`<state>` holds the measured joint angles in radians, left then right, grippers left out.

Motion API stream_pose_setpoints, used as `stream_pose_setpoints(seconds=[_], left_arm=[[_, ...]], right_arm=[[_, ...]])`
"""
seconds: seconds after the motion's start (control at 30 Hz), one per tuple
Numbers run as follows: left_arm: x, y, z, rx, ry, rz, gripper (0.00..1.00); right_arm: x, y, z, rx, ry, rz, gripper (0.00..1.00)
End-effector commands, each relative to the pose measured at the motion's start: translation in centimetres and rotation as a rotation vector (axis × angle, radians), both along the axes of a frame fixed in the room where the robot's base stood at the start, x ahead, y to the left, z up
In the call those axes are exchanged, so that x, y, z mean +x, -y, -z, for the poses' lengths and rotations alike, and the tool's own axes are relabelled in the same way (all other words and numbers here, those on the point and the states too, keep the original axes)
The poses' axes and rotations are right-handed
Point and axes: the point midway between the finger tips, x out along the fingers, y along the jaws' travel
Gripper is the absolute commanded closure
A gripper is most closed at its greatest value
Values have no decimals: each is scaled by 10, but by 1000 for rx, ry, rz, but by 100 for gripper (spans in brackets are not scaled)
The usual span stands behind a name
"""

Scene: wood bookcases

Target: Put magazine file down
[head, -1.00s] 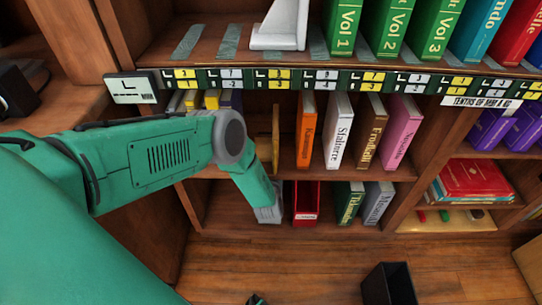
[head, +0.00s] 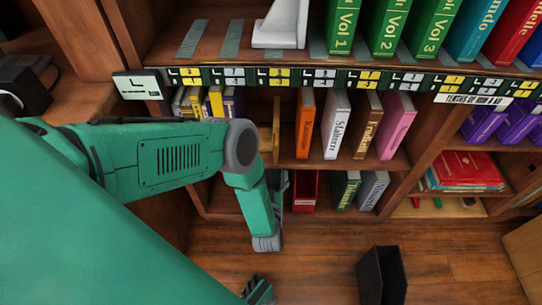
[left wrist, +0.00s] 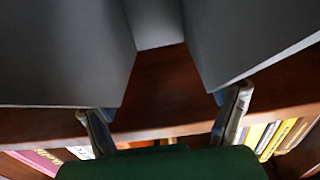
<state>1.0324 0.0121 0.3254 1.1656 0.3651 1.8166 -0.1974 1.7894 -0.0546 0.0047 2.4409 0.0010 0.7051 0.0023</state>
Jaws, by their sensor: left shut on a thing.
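The grey magazine file (left wrist: 60,50) fills the upper part of the left wrist view as two grey walls with a gap between them. My left gripper (left wrist: 163,106) has one finger against each wall's lower corner and is shut on the file. In the head view my left gripper (head: 279,182) shows only partly, at the bottom shelf opening. It is left of a red file (head: 304,190) that stands on that shelf. My arm hides most of what it holds there. A black file (head: 382,275) stands on the floor at the lower right.
Green and grey books (head: 358,190) stand right of the red file. The middle shelf (head: 340,163) above holds several upright books. A labelled shelf edge (head: 340,80) runs over it. Wooden floor (head: 320,250) is clear between the bookcase and the black file.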

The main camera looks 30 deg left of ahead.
Motion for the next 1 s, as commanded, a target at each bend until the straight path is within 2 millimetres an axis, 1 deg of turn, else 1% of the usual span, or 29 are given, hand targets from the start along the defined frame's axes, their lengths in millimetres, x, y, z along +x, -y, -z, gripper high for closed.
stream_pose_setpoints(seconds=[0.03,0.2,0.27,0.37,0.53,0.67,0.7,0.83,1.0], left_arm=[[-8,5,-2,0,-2,1,75],[-26,16,-1,-1,1,1,75],[-29,17,0,-1,1,1,75],[-35,13,1,1,0,0,75],[-47,-8,7,5,2,0,75],[-60,-32,12,4,1,-1,75],[-65,-42,14,6,1,0,75],[-81,-67,17,3,2,-1,75],[-94,-87,18,1,1,0,75]], right_arm=[[0,0,-4,0,0,0,60],[0,0,-8,0,0,0,60],[0,0,-9,0,0,0,60],[0,0,-8,0,0,0,60],[0,0,-6,0,0,0,60],[0,0,-3,0,0,0,60],[0,0,-2,0,0,0,60],[0,0,1,0,0,0,60],[0,0,3,0,0,0,60]])
